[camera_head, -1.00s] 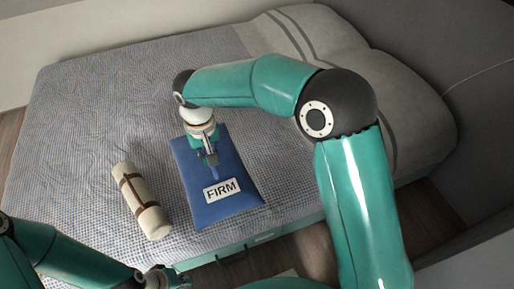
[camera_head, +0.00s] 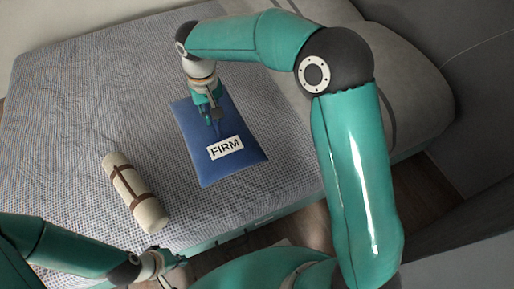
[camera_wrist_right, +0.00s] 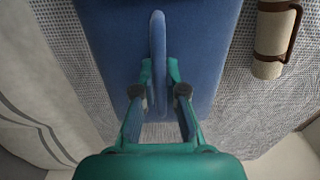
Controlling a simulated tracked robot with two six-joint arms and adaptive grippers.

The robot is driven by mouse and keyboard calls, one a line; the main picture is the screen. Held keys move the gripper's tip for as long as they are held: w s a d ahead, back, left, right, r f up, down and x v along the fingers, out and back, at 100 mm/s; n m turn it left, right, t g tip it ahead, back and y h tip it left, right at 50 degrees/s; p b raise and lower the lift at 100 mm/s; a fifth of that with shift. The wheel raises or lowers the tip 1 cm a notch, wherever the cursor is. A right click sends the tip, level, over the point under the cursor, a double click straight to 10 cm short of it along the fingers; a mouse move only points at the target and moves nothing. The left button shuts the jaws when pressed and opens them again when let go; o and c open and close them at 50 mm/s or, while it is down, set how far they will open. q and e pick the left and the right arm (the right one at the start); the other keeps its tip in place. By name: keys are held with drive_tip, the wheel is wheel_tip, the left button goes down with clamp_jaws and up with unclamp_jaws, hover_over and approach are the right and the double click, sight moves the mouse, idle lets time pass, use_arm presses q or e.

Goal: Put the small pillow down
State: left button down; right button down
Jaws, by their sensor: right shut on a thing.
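The small blue pillow (camera_head: 238,170) bears a white "FIRM" label and is over the bed's grey blanket; whether it rests on the bed or hangs just above it I cannot tell. My right gripper (camera_head: 214,118) points down at the pillow's far part. In the right wrist view, the gripper (camera_wrist_right: 159,82) is shut on a raised blue ridge of the pillow (camera_wrist_right: 205,40), with one finger on each side. My left gripper (camera_head: 178,262) is low in the head view, beside the bed's front edge and away from the pillow; its fingers are too small to read.
A cream roll with brown straps (camera_head: 135,192) lies on the bed, left of the pillow; it also shows in the right wrist view (camera_wrist_right: 271,40). Grey pillows (camera_head: 400,80) are at the right end. The blanket (camera_head: 75,110) is clear at the far left.

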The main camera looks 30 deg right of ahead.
drive_tip(key=w+d+f+b, duration=0.1)
drive_tip(key=w+d+b, duration=0.25)
drive_tip(key=d, duration=1.15)
wheel_tip(320, 180, down, 19)
drive_tip(key=b, duration=0.7)
drive_tip(key=shift+f, duration=0.2)
drive_tip(key=shift+s, duration=0.1)
drive_tip(key=c, duration=1.7)
unclamp_jaws()
drive_tip(key=shift+f, duration=0.15)
drive_tip(key=o, duration=0.5)
drive_tip(key=shift+c, duration=0.2)
